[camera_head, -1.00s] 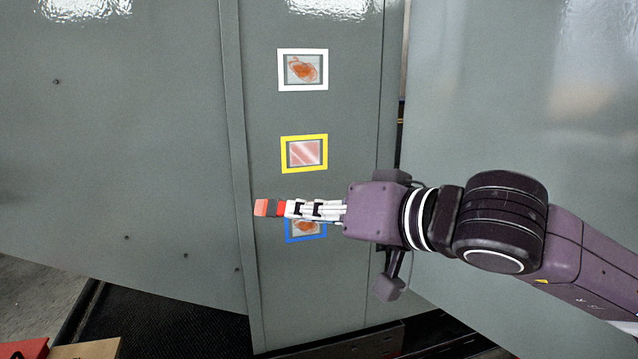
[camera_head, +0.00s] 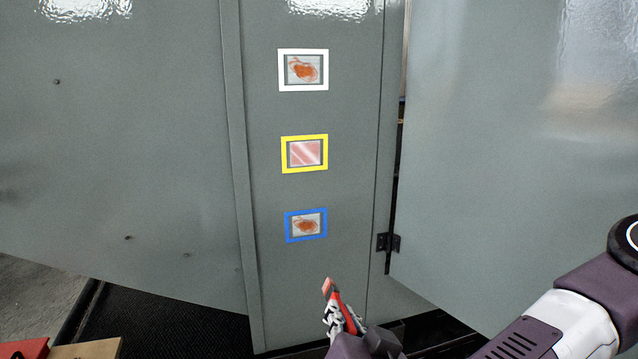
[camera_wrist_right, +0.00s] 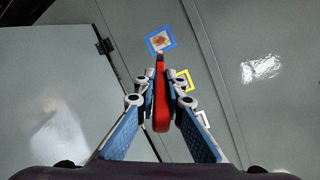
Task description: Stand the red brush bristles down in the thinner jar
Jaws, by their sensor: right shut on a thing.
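My right gripper (camera_head: 343,318) is shut on the red brush (camera_head: 329,289) near the bottom of the head view. The brush's pale pinkish tip sticks out past the fingers and points up and slightly left in the picture. In the right wrist view, the red brush (camera_wrist_right: 162,112) lies between the two fingers of the right gripper (camera_wrist_right: 160,88), its dark far end pointing away from the wrist. No thinner jar shows in either view. My left gripper is not in view.
A grey cabinet panel carries white (camera_head: 303,70), yellow (camera_head: 304,153) and blue (camera_head: 306,226) framed openings. A hinged grey door (camera_head: 520,150) stands to the right. A red item (camera_head: 24,349) and a tan block (camera_head: 88,350) are at the bottom left. The space before the panel looks clear.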

